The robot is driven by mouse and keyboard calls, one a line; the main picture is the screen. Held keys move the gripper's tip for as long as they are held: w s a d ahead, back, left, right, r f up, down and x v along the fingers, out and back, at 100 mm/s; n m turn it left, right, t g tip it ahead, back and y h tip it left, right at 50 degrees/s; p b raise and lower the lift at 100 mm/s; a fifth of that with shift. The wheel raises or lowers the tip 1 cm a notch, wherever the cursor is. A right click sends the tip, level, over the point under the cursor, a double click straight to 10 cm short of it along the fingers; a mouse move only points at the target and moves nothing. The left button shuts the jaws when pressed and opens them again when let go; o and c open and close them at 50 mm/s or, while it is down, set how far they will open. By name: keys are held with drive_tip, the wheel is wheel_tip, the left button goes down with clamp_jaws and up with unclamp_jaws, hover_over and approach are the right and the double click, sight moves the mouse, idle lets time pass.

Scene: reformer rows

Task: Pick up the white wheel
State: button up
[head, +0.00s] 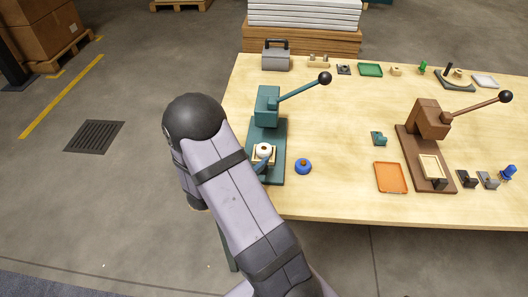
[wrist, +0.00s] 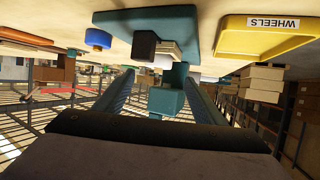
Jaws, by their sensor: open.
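The white wheel (head: 264,149) sits in a pale wooden holder on the base of the teal lever press (head: 267,105) in the head view. In the wrist view, where the table is at the top, a whitish part that seems to be the wheel (wrist: 163,62) shows beneath the pale holder. My gripper (wrist: 160,78) is open, with its two teal fingers pointing toward the press and nothing held between them. The wheel appears near or just beyond the fingertips; I cannot tell whether they touch it. In the head view my arm hides most of the gripper.
A yellow tray labelled WHEELS (wrist: 228,38) lies beside the press. A blue round knob (head: 303,167) stands right of the press. A brown press (head: 430,118) and orange tray (head: 390,178) are farther right. The press's black-knobbed lever (head: 305,88) reaches up rightward.

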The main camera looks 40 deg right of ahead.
sight(263, 150)
drive_tip(key=shift+s+p+x, duration=0.15)
drive_tip(key=shift+p+x, duration=0.4)
drive_tip(key=shift+x, duration=1.3)
drive_tip(key=shift+s+p+x, duration=0.1)
drive_tip(key=shift+p+x, duration=0.4)
drive_tip(key=shift+x, duration=1.35)
drive_tip(key=shift+f, duration=0.1)
drive_tip(key=c, duration=1.3)
drive_tip(key=shift+r+b, duration=0.4)
drive_tip(key=shift+r, duration=4.6)
